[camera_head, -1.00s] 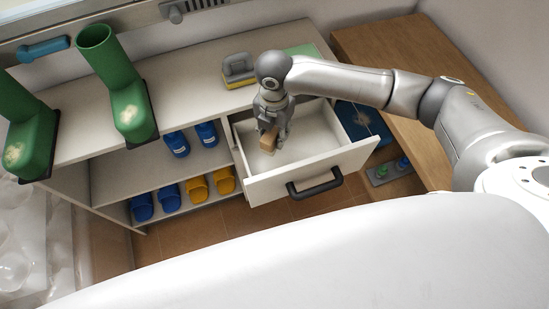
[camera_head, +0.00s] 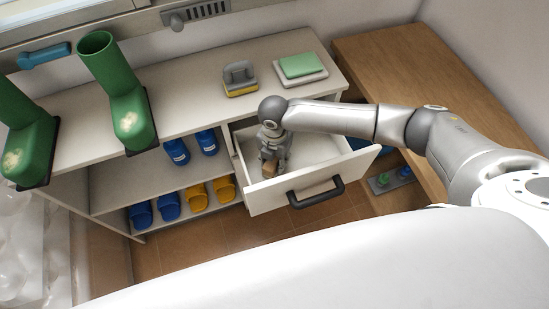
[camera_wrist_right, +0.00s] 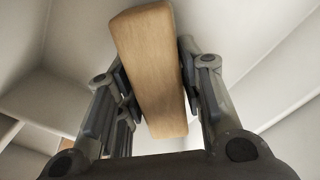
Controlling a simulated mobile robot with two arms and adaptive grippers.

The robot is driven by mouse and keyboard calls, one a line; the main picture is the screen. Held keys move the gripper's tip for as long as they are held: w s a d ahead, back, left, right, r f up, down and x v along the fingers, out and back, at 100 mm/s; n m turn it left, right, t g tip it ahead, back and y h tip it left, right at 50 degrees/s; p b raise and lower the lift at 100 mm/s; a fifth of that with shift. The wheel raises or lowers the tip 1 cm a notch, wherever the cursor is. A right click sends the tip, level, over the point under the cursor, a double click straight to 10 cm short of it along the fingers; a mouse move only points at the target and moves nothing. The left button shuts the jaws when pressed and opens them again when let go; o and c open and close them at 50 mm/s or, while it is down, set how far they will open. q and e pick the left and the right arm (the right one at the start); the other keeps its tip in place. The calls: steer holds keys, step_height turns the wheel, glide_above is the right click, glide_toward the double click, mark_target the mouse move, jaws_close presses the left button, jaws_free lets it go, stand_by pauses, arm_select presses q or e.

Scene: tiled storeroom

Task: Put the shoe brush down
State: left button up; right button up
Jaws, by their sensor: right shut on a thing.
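The shoe brush shows as a light wooden block in the right wrist view (camera_wrist_right: 150,65), held between both finger pads. In the head view the shoe brush (camera_head: 269,169) is small and partly covered by the fingers. My right gripper (camera_head: 271,160) is shut on it, inside the open white drawer (camera_head: 318,178), near the drawer's left side. The brush's underside is hidden, so I cannot tell whether it touches the drawer floor. My left gripper is not in view.
The bench top holds green boots (camera_head: 125,100), a grey-handled yellow scrubber (camera_head: 239,78) and a green sponge on a white tray (camera_head: 301,66). Blue and yellow slippers (camera_head: 197,197) sit on shelves left of the drawer. The drawer's right part looks clear.

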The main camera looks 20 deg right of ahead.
steer(key=shift+f, duration=0.1)
steer(key=o, duration=1)
step_height(320, 180, up, 12)
steer(key=shift+r+p, duration=0.15)
steer(key=shift+p, duration=0.15)
